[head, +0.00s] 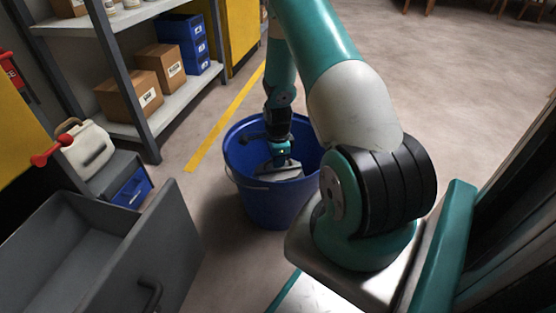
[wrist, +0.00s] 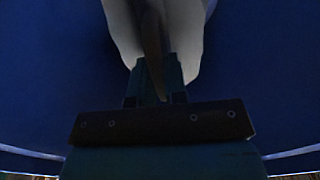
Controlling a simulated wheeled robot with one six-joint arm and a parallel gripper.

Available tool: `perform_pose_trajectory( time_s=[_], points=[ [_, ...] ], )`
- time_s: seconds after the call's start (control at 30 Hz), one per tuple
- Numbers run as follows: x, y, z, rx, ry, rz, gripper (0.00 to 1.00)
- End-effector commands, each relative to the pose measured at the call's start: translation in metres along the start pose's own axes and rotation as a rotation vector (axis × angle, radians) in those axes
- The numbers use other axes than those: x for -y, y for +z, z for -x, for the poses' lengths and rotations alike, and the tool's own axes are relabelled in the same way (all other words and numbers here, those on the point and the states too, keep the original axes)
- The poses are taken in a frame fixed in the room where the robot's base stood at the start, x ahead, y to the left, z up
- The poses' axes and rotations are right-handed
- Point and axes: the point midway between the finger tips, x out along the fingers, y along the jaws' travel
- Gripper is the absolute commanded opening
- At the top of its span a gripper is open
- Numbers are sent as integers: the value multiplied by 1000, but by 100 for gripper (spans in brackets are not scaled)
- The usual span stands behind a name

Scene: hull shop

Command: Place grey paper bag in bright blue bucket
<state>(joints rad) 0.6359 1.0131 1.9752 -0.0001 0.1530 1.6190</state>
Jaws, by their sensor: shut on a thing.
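The bright blue bucket (head: 265,205) stands on the floor at the middle of the head view. Its blue inner wall (wrist: 60,70) fills most of the wrist view. My gripper (head: 281,160) reaches down inside the bucket's rim. It is shut on the grey paper bag (head: 277,172), which shows at the bucket's mouth in the head view. In the wrist view the bag (wrist: 188,40) is pale and sits between the fingers (wrist: 158,85). The bucket's floor is hidden, and I cannot tell whether the bag touches it.
An open grey drawer (head: 170,250) is at the lower left. Shelves with cardboard boxes (head: 130,98) and blue bins (head: 184,45) stand behind. Floor right of the bucket, beyond my arm, is clear.

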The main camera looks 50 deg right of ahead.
Motion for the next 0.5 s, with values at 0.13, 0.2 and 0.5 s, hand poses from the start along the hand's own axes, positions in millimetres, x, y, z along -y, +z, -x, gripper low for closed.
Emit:
perform_pose_trajectory(
  time_s=[0.13, 0.2, 0.5],
  points=[
    [0, 0, -2, 0, 0, 0, 31],
    [0, 0, -2, 0, 0, 0, 39],
    [0, 0, 3, 0, 0, 0, 39]
  ],
)
